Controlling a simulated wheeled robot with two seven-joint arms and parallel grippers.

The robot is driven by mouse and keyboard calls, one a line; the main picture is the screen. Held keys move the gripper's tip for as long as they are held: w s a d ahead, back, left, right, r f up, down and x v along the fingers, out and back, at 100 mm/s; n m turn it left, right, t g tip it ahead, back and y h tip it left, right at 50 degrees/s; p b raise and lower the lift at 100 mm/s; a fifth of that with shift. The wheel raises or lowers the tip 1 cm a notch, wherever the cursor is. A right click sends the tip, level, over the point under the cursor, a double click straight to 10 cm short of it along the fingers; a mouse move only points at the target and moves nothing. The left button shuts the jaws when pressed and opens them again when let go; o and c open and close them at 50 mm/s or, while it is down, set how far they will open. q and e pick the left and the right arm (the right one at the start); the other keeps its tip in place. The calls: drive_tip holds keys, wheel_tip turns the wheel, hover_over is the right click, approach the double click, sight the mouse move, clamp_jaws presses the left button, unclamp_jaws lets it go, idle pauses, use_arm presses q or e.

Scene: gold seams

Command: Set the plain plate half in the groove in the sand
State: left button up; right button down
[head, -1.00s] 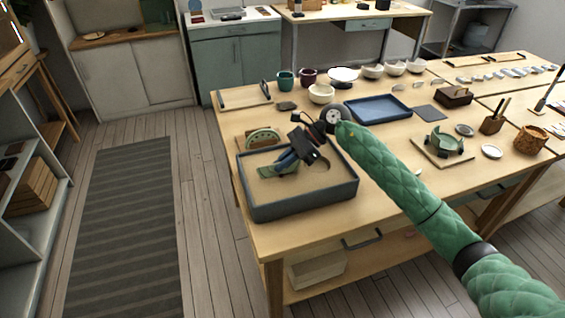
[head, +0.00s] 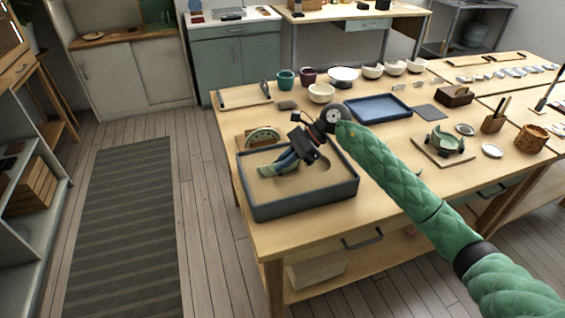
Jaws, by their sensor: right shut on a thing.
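My right gripper (head: 286,162) reaches in over the grey-walled sand tray (head: 307,206) and is shut on a pale green plate half (head: 268,170). The half is at the tray's left part, low over or touching the sand; I cannot tell which. The gripper hides part of it. A hollow in the sand (head: 320,166) shows right of the gripper. The groove itself is not clear to see. Another green plate half (head: 263,136), with a light pattern, stands on a small wooden board behind the tray. My left gripper is not in view.
A blue tray (head: 378,108), several bowls (head: 321,93) and a grey mat (head: 430,112) lie farther back on the wooden table (head: 370,190). A green broken bowl (head: 445,140) stands on a board to the right. The table right of the sand tray is mostly free.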

drive_tip(key=shift+s+d+f+b, duration=0.15)
drive_tip(key=shift+f+b, duration=0.3)
drive_tip(key=shift+b, duration=0.25)
idle(1.1)
drive_tip(key=c, duration=1.5)
unclamp_jaws()
drive_tip(key=shift+s+d, duration=0.1)
drive_tip(key=o, duration=0.5)
drive_tip(key=shift+o, duration=0.2)
drive_tip(key=shift+r, duration=0.3)
drive_tip(key=shift+a+r+p, duration=0.2)
drive_tip(key=shift+r+p, duration=0.2)
drive_tip(key=shift+r, duration=2.35)
drive_tip(key=shift+w, duration=0.2)
